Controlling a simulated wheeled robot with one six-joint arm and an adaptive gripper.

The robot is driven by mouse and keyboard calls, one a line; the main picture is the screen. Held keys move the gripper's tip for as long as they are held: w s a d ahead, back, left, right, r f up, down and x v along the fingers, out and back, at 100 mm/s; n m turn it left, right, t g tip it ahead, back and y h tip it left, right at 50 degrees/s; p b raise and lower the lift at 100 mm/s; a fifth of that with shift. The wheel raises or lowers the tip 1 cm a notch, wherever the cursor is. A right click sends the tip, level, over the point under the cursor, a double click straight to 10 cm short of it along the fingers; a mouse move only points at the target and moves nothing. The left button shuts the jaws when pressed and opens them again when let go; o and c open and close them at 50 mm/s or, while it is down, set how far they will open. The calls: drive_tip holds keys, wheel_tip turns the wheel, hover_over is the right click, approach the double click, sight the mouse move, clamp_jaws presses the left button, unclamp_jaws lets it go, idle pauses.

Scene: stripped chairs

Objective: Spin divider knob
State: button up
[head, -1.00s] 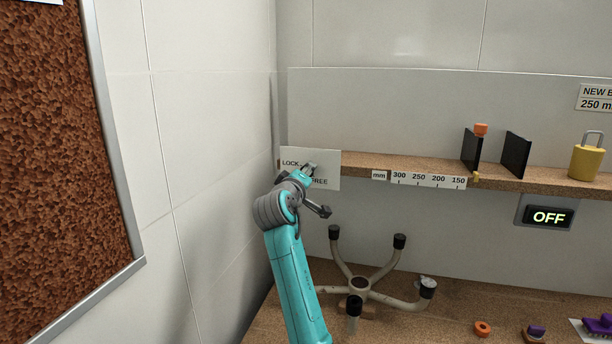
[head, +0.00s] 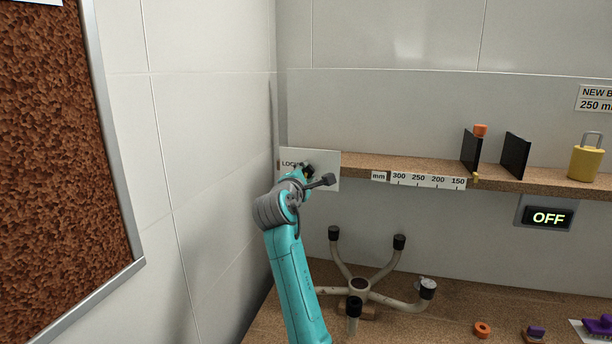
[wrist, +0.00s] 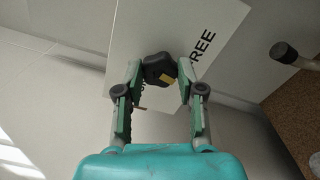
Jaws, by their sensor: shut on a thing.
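In the head view my gripper (head: 307,173) is at the plate and hides the knob and the word FREE. Two black dividers (head: 471,150) (head: 516,155) stand on the shelf. An orange cap (head: 481,130) shows at the top of the left one.
A shelf (head: 550,183) with a mm scale (head: 425,181) runs to the right of the plate. Below are an OFF display (head: 547,217) and an upturned chair base (head: 359,287) on the bench. A corkboard (head: 60,150) hangs on the left wall.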

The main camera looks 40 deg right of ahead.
drive_tip(key=n, duration=0.6)
drive_tip(key=shift+a, duration=0.1)
idle(0.5)
drive_tip(key=o, duration=1.1)
drive_tip(key=shift+o, duration=0.2)
drive_tip(key=shift+a, duration=0.1)
drive_tip(key=v, duration=1.1)
drive_tip(key=shift+s+a, duration=0.25)
drive_tip(key=shift+s, duration=0.05)
